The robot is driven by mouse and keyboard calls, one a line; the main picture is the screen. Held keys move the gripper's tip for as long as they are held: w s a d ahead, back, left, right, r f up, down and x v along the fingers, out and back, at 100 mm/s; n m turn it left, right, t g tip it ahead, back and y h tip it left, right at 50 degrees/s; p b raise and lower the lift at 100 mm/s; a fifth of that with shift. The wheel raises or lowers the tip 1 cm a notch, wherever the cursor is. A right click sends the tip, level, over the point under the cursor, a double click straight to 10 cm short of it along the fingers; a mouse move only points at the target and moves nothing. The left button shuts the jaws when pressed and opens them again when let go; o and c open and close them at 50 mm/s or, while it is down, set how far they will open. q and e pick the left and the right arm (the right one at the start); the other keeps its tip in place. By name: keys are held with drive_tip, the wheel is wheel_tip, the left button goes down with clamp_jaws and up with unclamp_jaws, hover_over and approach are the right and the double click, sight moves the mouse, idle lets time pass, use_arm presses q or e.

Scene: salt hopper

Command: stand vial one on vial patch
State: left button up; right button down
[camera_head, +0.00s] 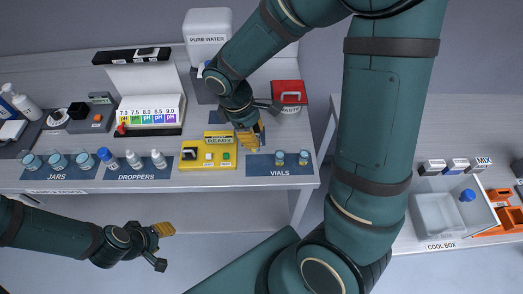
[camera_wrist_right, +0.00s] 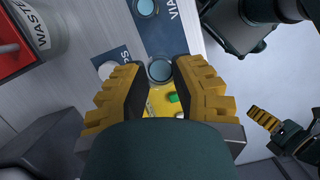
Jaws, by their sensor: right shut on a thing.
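My right gripper (camera_head: 249,139) is above the front counter, between the yellow device and the vial patch (camera_head: 259,170). In the right wrist view its fingers (camera_wrist_right: 160,76) are shut on a round-topped vial (camera_wrist_right: 160,70), which the gripper hides in the head view. Two more vials stand on the dark blue patch marked VIALS, one left (camera_head: 280,158) and one right (camera_head: 303,158). One standing vial (camera_wrist_right: 146,8) shows at the top of the wrist view. I cannot tell which is vial one. My left gripper (camera_head: 165,229) is in front of the counter, seemingly empty.
The yellow device (camera_head: 207,163), reading READY, is just left of my right gripper. Droppers (camera_head: 135,160) and jars (camera_head: 57,160) line the left front. A cool box (camera_head: 437,215) is at right.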

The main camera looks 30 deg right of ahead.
sight(254, 151)
wheel_tip(254, 151, down, 3)
drive_tip(key=shift+s+f, duration=0.1)
drive_tip(key=shift+f+b, duration=0.55)
drive_tip(key=shift+f, duration=1.65)
drive_tip(key=shift+r, duration=0.1)
drive_tip(key=c, duration=1.1)
unclamp_jaws()
drive_tip(key=shift+f, duration=0.2)
drive_tip(key=shift+c, duration=0.2)
drive_tip(key=o, duration=0.3)
drive_tip(key=shift+o, duration=0.2)
drive_tip(key=shift+r, duration=0.15)
